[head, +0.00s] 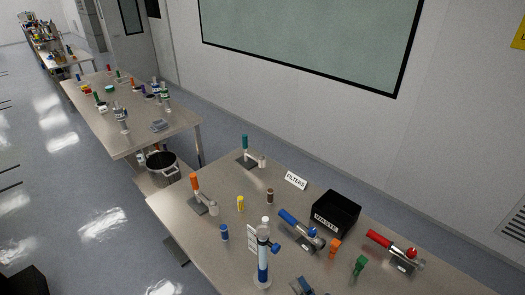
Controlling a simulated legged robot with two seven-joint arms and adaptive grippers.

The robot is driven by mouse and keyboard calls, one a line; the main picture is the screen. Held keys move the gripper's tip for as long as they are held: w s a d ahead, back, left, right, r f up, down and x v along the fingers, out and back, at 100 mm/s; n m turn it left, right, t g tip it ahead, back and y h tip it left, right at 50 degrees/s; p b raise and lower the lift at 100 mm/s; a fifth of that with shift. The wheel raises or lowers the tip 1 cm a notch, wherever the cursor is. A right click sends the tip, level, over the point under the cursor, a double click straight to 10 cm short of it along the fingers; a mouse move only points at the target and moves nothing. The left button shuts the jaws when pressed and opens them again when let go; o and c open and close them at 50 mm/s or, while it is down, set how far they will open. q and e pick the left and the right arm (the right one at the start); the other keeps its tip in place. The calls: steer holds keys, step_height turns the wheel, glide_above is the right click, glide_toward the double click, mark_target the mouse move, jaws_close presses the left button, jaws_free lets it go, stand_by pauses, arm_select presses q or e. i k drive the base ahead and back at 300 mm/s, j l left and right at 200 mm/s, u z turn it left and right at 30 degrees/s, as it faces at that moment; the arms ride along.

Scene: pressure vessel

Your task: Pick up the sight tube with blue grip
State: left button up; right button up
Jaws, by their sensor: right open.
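An upright tube (263,262) with a pale top, a blue middle and a light round base stands near the front of the near table (183,232). A blue knob-like part (275,247) shows at its right side, and it looks like the sight tube with blue grip. My left gripper is not in view.
A blue-handled tool (297,225) lies behind the tube, beside a black waste box (335,213). A red-handled tool (390,246), an orange piece (334,247) and a green piece (359,265) are to the right. A blue vial (224,232) stands left.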

mark_target(260, 256)
steer(key=k, duration=0.6)
steer(key=k+l, duration=0.35)
